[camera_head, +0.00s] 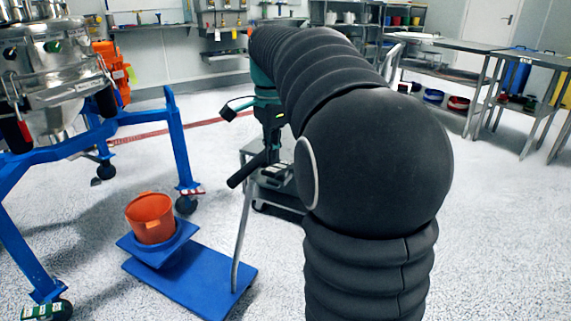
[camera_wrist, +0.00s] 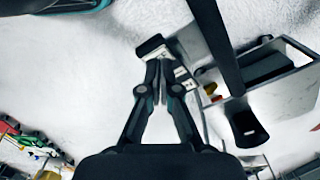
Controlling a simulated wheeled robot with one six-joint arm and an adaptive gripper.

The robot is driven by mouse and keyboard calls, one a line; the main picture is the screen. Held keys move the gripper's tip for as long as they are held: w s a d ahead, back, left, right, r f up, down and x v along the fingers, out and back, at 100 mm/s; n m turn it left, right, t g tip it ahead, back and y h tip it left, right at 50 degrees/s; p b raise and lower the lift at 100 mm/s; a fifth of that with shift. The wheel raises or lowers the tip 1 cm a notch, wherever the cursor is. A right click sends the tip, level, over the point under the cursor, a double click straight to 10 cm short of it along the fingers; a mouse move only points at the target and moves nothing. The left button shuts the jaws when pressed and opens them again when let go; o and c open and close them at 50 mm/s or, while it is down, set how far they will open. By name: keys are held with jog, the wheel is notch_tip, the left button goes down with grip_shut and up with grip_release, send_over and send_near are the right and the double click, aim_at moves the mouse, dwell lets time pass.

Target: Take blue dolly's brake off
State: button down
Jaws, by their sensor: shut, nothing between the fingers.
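A flat blue dolly (camera_head: 198,282) stands on the floor at lower centre-left in the head view. A grey pole rises from its right side to a black handle grip (camera_head: 247,170). A dark bar with a rounded end, likely this handle, crosses the wrist view (camera_wrist: 222,60). I cannot make out a brake on the dolly. My gripper (camera_wrist: 157,66) is shut and empty, its fingertips together. A small white and black thing (camera_wrist: 152,46) shows just beyond the tips; I cannot tell whether they touch. In the head view my gripper (camera_head: 271,150) points down behind the handle.
An orange bucket (camera_head: 150,218) sits on a blue stand on the dolly. A blue frame (camera_head: 180,140) on casters carries a steel machine (camera_head: 55,75) at left. A grey cart (camera_head: 280,190) stands behind the handle. Steel tables (camera_head: 475,45) line the back right.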

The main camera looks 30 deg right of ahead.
aim_at(273, 169)
jog(key=shift+f+b, duration=0.8)
jog(key=shift+f, duration=0.65)
dwell(0.7)
jog(key=shift+r, duration=0.1)
notch_tip(273, 169, up, 5)
jog(key=p, duration=0.5)
jog(key=shift+r+p, duration=0.3)
jog(key=shift+r, duration=0.65)
